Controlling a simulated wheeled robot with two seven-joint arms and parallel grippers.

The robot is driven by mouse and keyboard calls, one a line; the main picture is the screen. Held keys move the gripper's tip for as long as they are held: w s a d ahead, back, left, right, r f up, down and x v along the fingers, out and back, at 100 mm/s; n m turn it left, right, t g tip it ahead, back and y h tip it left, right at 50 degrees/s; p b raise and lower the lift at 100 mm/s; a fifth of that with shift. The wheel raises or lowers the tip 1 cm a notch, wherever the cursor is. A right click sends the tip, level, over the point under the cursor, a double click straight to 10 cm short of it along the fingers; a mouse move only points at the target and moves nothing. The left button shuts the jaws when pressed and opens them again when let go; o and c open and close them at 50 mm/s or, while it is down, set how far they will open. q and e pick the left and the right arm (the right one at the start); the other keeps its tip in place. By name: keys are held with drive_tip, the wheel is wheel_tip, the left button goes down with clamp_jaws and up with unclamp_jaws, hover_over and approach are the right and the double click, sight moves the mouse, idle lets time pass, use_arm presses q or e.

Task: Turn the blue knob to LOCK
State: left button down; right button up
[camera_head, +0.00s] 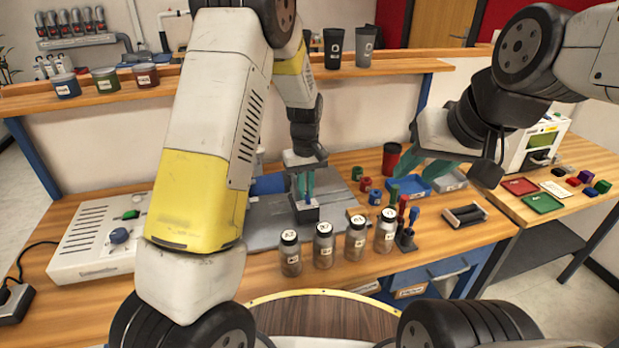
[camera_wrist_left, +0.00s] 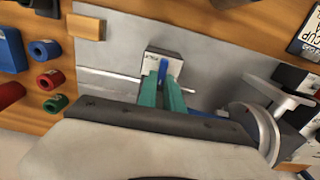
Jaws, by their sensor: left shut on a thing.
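My left gripper (camera_head: 304,196) reaches down over the grey plate in the middle of the bench. Its green fingers are shut on a blue knob (camera_wrist_left: 163,68) on top of a small block (camera_wrist_left: 152,56), which shows dark in the head view (camera_head: 309,214). The knob is a narrow blue bar between the fingertips in the left wrist view; the fingers hide part of it. Small lettering on the block is too small to read. My right gripper (camera_head: 424,165) is open and empty, held above the bench at the right.
A white control box (camera_head: 95,238) with a blue dial stands at the left. Several labelled jars (camera_head: 324,246) line the front edge. Red, green and blue rings (camera_head: 375,197), a red cup (camera_head: 391,158) and a blue tray (camera_head: 410,183) are to the right.

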use_arm(q)
drive_tip(key=shift+r, duration=0.1)
drive_tip(key=c, duration=1.5)
unclamp_jaws()
wheel_tip(320, 180, up, 8)
drive_tip(key=shift+f, duration=0.15)
wheel_tip(320, 180, up, 7)
hover_over(306, 194)
drive_tip(key=shift+w, duration=0.1)
drive_tip(key=shift+a, duration=0.1)
